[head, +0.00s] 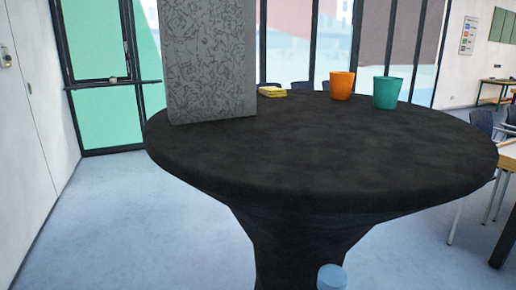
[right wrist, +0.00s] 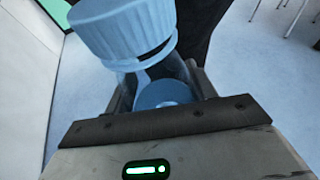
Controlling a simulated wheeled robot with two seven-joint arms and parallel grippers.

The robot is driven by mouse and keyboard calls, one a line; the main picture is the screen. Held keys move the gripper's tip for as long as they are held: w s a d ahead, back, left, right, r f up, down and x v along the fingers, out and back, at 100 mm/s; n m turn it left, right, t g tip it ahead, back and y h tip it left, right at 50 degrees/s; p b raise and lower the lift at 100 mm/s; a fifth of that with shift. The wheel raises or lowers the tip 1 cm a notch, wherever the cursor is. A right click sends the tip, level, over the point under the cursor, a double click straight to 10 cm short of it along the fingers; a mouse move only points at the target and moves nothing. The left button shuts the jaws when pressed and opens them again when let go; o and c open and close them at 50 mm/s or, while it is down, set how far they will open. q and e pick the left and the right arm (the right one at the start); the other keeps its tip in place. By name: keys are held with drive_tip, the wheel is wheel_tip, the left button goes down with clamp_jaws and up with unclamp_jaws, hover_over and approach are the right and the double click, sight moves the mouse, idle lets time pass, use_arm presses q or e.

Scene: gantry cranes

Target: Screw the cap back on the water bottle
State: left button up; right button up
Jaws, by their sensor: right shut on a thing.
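In the right wrist view, a ribbed light-blue cap (right wrist: 122,28) sits at the top of the water bottle (right wrist: 170,68). I cannot tell whether it is screwed on or only resting there. The bottle is clear, with a blue round part showing lower down between the fingers. My right gripper (right wrist: 163,92) is shut on the bottle, below the cap. In the head view only the light-blue cap (head: 332,277) shows, at the bottom edge in front of the table; bottle and right gripper are out of that view. My left gripper is in neither view.
A round black-covered table (head: 330,150) stands ahead. On it are a tall grey patterned box (head: 210,60), a yellow stack (head: 272,91), an orange cup (head: 341,85) and a green cup (head: 387,92). The table's front half is clear. Chairs stand at the right.

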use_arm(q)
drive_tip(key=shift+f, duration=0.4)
use_arm(e)
drive_tip(key=s+a+r, duration=0.1)
drive_tip(key=s+a, duration=0.3)
drive_tip(key=shift+a+r+h, duration=0.3)
drive_tip(key=shift+a, duration=0.1)
drive_tip(key=shift+w, duration=0.1)
drive_tip(key=n+g+y, duration=0.1)
drive_tip(key=n+y, duration=0.1)
drive_tip(key=y, duration=0.1)
drive_tip(key=a+n+g+y, duration=0.1)
drive_tip(key=n+y, duration=0.2)
drive_tip(key=w+a+r+n+g+y, duration=0.1)
drive_tip(key=n+y, duration=0.1)
drive_tip(key=y, duration=0.1)
drive_tip(key=shift+n, duration=0.3)
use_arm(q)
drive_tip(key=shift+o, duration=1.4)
use_arm(e)
drive_tip(key=shift+f, duration=0.1)
clamp_jaws()
